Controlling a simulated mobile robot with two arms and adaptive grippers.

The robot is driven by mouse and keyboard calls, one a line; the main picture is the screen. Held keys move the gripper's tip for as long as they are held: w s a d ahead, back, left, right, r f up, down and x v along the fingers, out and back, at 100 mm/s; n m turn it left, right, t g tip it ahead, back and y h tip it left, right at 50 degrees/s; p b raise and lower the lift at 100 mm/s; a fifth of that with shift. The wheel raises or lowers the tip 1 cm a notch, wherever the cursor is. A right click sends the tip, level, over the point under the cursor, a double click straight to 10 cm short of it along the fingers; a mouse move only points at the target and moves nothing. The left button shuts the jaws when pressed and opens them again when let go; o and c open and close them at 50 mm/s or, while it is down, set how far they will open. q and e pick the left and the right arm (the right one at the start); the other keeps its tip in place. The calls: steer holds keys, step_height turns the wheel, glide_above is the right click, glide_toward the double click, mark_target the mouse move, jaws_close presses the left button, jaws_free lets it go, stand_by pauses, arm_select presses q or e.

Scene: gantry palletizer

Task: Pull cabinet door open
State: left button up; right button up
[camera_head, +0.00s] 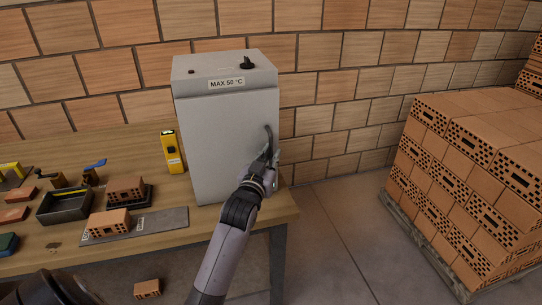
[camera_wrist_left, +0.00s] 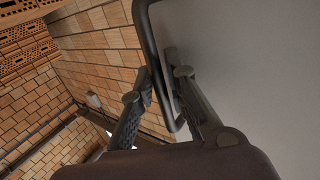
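The grey cabinet (camera_head: 228,95), labelled "MAX 50 °C", stands on the right end of the wooden table. Its front door (camera_head: 222,145) looks shut. A dark curved bar handle (camera_head: 269,134) is at the door's right edge. My left gripper (camera_head: 267,158) is at the lower part of this handle and partly hides it. In the left wrist view, the handle (camera_wrist_left: 151,55) passes between the two fingers of my left gripper (camera_wrist_left: 158,76). The fingers are apart, with a gap visible beside the bar. The grey door (camera_wrist_left: 255,70) fills the right side there. My right gripper is not in view.
A yellow tool (camera_head: 173,152) stands left of the cabinet. The table (camera_head: 160,248) also holds bricks, a black tray (camera_head: 64,208) and a grey plate (camera_head: 165,221). A brick pallet (camera_head: 425,245) stands at the right. The floor (camera_head: 335,230) between table and pallet is clear.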

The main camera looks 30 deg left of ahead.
arm_select(q)
jaws_close()
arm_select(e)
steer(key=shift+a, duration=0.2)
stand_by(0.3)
